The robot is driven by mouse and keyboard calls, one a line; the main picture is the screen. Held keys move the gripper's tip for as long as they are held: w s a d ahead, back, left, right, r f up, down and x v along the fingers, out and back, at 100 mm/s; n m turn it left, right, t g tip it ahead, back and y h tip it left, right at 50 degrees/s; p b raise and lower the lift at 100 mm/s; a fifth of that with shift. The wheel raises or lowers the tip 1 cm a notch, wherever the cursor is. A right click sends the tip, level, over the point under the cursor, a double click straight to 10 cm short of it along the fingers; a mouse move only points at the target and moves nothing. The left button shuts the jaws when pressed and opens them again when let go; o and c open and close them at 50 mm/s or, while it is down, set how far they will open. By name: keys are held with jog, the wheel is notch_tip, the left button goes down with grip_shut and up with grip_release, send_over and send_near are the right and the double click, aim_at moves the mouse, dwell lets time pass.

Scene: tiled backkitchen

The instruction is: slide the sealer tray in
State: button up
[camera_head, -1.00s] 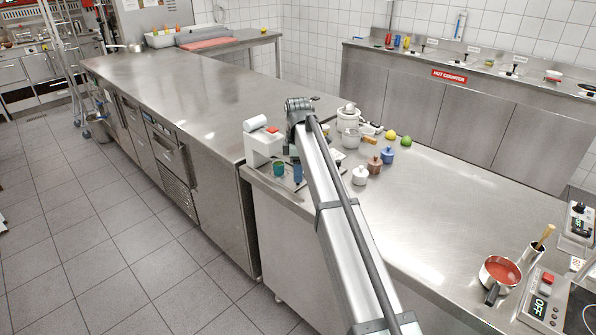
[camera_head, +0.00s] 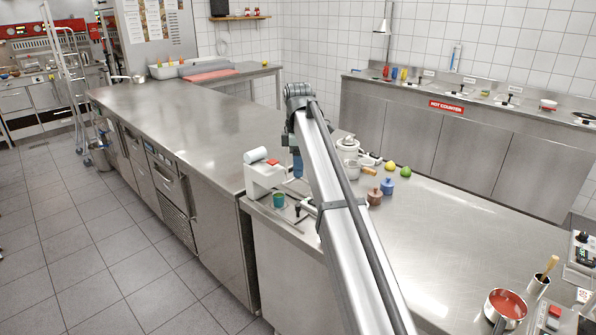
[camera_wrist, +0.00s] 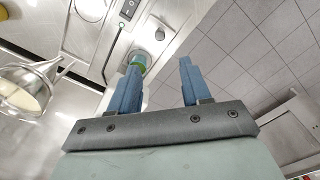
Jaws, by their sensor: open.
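The sealer (camera_head: 262,178) is a white machine with a white roll on top, near the left edge of the steel counter. A green-rimmed cup (camera_head: 279,200) stands at its front, where the tray seems to be; the tray's outline is too small to tell clearly. My gripper (camera_head: 297,163) hangs just right of the sealer, partly hidden by my arm. In the wrist view my gripper (camera_wrist: 160,78) shows two blue fingers spread apart with nothing between them. The green rim of the cup (camera_wrist: 139,60) shows behind the left fingertip.
Steel pots, a brown jar (camera_head: 375,196), a blue jar (camera_head: 387,186), a lime (camera_head: 406,171) and a lemon (camera_head: 390,165) stand right of my arm. A saucepan of red sauce (camera_head: 508,304) is at the front right. The counter between is clear.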

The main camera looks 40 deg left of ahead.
aim_at(298, 205)
jog(key=shift+w, duration=0.1)
jog(key=w+d+f+m+g, duration=0.1)
jog(key=w+d+f, duration=0.1)
jog(key=w+d, duration=0.55)
jog(key=s+a+n+g+y, duration=0.1)
jog(key=s+a+g+y, duration=0.1)
jog(key=s+a+y, duration=0.15)
jog(key=x, duration=1.2)
jog(key=shift+s+f, duration=0.3)
jog(key=shift+s, duration=0.05)
jog(key=shift+c, duration=0.5)
grip_shut()
